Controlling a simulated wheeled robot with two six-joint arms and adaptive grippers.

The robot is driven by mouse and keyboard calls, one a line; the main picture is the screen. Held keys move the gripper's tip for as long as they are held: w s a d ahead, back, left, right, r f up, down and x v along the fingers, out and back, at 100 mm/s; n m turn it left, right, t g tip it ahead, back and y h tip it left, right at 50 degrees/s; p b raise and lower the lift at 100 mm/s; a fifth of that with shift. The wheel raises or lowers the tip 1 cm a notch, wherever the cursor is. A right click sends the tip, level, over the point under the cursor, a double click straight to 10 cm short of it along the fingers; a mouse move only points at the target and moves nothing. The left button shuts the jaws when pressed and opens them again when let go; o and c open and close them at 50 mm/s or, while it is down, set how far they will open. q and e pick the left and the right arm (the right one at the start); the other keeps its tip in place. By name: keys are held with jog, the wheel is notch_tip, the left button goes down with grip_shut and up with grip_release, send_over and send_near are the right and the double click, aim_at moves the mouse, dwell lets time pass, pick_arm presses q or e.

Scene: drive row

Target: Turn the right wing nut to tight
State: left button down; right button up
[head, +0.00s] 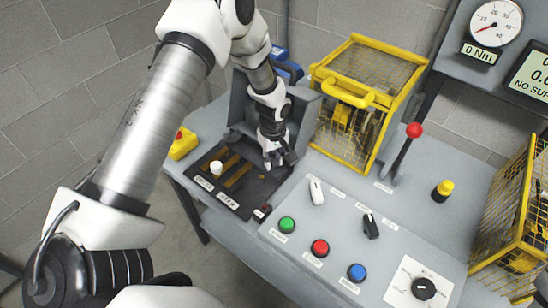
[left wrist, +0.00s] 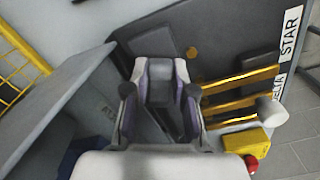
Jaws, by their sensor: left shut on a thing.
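The dark terminal board (head: 245,203) lies on the bench with brass link bars (head: 238,175) and the labels DELTA and STAR. The bars also show in the left wrist view (left wrist: 240,80). My left gripper (head: 280,158) is low over the board's back right part, pointing down. In the left wrist view its fingers (left wrist: 161,78) are close together around a small dark piece. I take this for the right wing nut, but the fingers hide most of it, so its angle cannot be told. My right gripper is not in view.
A white knob (head: 216,168) stands on the board's left part. A raised grey cover (head: 305,112) stands close behind the gripper, with a yellow mesh cage (head: 362,90) to its right. The dial (head: 495,22) reads 0 Nm. Coloured buttons (head: 320,248) are at the front.

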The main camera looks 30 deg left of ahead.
pick_arm(q)
jog(key=m, duration=0.4)
jog(key=shift+s+a+f+m, duration=0.1)
jog(key=shift+s+a+m, duration=0.05)
jog(key=shift+s+m, duration=0.15)
jog(key=m, duration=0.4)
jog(key=shift+s+a+m, duration=0.1)
jog(key=shift+a+m, duration=0.1)
jog(key=shift+m, duration=0.1)
jog(key=m, duration=0.4)
jog(key=shift+a+m, duration=0.25)
jog(key=shift+m, duration=0.05)
jog(key=m, duration=0.5)
jog(key=shift+a+b, duration=0.25)
jog(key=shift+b, duration=0.15)
jog(key=shift+m, duration=0.3)
jog(key=c, duration=1)
grip_release()
jog(key=shift+o, duration=0.2)
jog(key=shift+w, duration=0.2)
